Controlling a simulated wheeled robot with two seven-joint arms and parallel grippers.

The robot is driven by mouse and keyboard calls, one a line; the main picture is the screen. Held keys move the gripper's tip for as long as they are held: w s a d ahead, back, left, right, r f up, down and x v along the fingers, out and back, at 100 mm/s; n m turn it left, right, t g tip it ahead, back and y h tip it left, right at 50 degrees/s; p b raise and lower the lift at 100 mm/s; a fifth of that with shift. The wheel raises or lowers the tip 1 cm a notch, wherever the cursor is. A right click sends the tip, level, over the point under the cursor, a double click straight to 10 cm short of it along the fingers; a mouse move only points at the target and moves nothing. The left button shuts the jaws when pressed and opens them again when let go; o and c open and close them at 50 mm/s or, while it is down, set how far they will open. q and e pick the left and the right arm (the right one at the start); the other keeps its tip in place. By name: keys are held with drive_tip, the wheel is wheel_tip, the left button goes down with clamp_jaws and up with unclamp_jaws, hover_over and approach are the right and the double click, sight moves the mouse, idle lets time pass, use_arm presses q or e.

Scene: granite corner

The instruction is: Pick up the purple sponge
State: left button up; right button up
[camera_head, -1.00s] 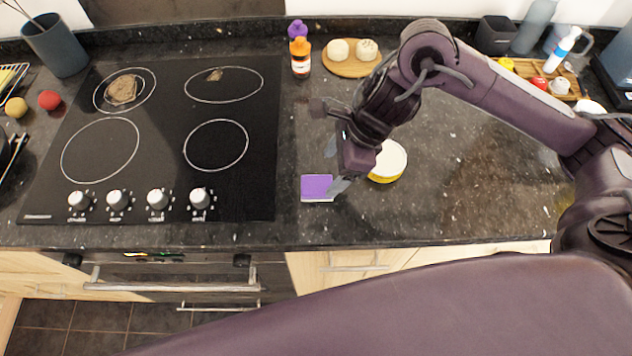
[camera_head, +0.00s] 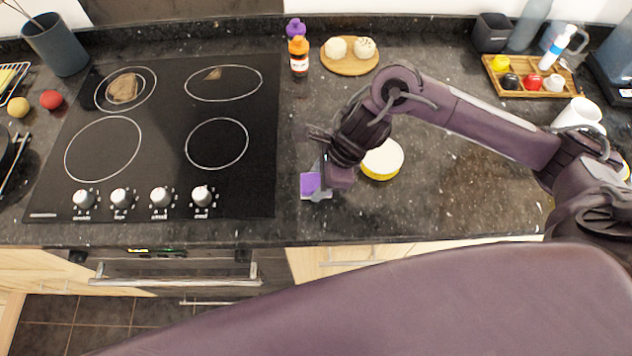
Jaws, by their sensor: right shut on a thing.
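The purple sponge (camera_head: 310,184) is on the dark granite counter (camera_head: 440,205), just right of the cooktop and near the front edge. My right gripper (camera_head: 318,182) has come down over it from the upper right and is shut on it. One finger shows across the sponge, and the wrist hides part of its right side. I cannot tell whether the sponge is clear of the counter. My left gripper is not in view.
A yellow-and-white round tub (camera_head: 382,159) stands close to the right of my gripper. The black cooktop (camera_head: 160,170) is to the left. Orange-capped (camera_head: 299,58) and purple-capped bottles and a round board (camera_head: 350,65) are behind. A wooden tray (camera_head: 530,82) and white mug (camera_head: 579,113) are at right.

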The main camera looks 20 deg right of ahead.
drive_tip(key=shift+c, duration=1)
drive_tip(key=shift+w+r, duration=0.1)
drive_tip(key=shift+r, duration=0.55)
wheel_tip(320, 180, up, 19)
drive_tip(key=p, duration=0.1)
drive_tip(key=shift+f+p, duration=0.15)
drive_tip(key=shift+p, duration=0.2)
drive_tip(key=o, duration=0.4)
drive_tip(key=shift+c, duration=1.3)
